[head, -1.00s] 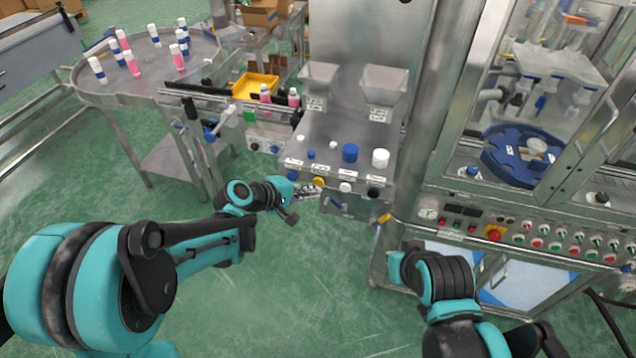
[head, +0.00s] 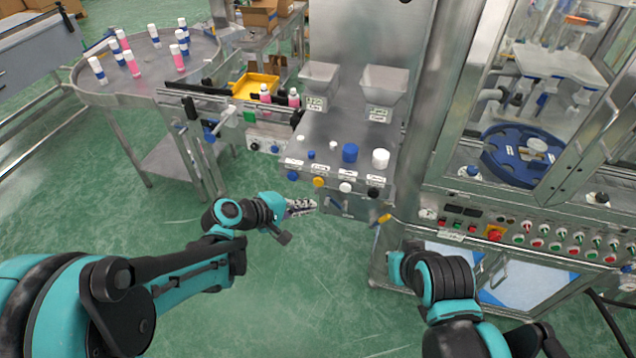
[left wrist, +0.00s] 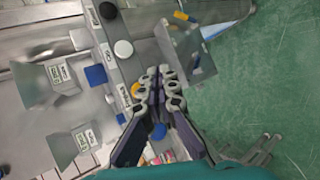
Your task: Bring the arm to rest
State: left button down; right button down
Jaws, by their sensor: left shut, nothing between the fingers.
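My left gripper (head: 303,206) is shut and empty, in the air in front of the machine's small steel shelf (head: 330,140), just below its row of front knobs. It also shows shut in the left wrist view (left wrist: 160,76), fingertips together over the front edge of the shelf. In the head view my right arm (head: 440,285) is bent at the lower right; its gripper is not in view.
The shelf holds a blue cap (head: 350,152), a white cap (head: 380,158) and smaller pieces below two hoppers (head: 383,92). A round table (head: 120,90) with several bottles stands at upper left. A control panel (head: 540,240) is at right. Green floor is free below.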

dwell(0.3)
pick_arm(q)
jog(key=s+a+f+m+y+b, duration=0.3)
jog(key=s+a+m+y+b, duration=0.1)
jog(key=s+a, duration=0.4)
jog(key=s+a+f+m+y+b, duration=0.3)
jog(key=s+a+m+y+b, duration=0.2)
jog(key=s+a, duration=0.3)
jog(key=shift+s+a+f+b, duration=0.3)
jog(key=shift+s+b, duration=0.2)
jog(key=shift+s, duration=0.1)
